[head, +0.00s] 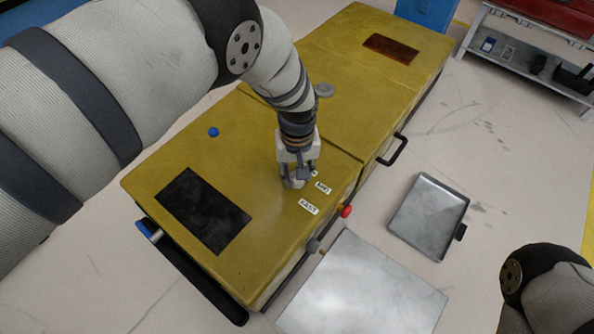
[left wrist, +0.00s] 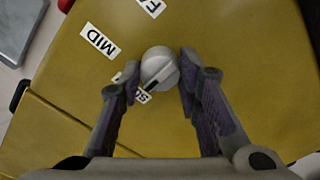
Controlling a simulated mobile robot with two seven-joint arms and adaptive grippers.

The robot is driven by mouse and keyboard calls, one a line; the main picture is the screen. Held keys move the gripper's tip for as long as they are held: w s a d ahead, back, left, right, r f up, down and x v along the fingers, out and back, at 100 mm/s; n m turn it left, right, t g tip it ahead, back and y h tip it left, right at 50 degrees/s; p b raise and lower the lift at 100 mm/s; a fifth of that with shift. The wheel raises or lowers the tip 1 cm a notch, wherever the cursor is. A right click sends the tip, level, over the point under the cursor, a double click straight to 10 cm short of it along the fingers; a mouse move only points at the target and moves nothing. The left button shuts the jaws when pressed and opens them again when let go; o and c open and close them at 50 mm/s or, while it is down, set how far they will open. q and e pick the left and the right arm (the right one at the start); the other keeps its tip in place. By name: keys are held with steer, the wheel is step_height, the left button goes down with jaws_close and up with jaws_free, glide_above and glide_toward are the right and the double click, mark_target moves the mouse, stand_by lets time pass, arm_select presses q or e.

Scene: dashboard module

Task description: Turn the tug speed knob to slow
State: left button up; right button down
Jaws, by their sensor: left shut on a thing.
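The tug speed knob (left wrist: 160,68) is a round grey knob with a raised bar and a dark pointer mark on the yellow panel (left wrist: 235,40). The mark points toward the label starting with S (left wrist: 142,96), partly hidden by a finger. The MID label (left wrist: 100,41) and the label starting with F (left wrist: 151,6) lie farther round; the FAST label (head: 308,207) reads clearly in the head view. My left gripper (head: 293,181) points down at the knob, with its fingers (left wrist: 160,78) shut on either side of it. My right gripper is out of view.
A red knob (head: 346,211) and a grey knob (head: 314,246) stick out of the unit's near side. A blue button (head: 213,132) and a black panel (head: 204,210) are on top.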

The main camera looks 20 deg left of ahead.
arm_select(q)
steer(key=o, duration=1.1)
steer(key=shift+o, duration=0.2)
step_height(320, 180, up, 12)
steer(key=shift+r, duration=0.1)
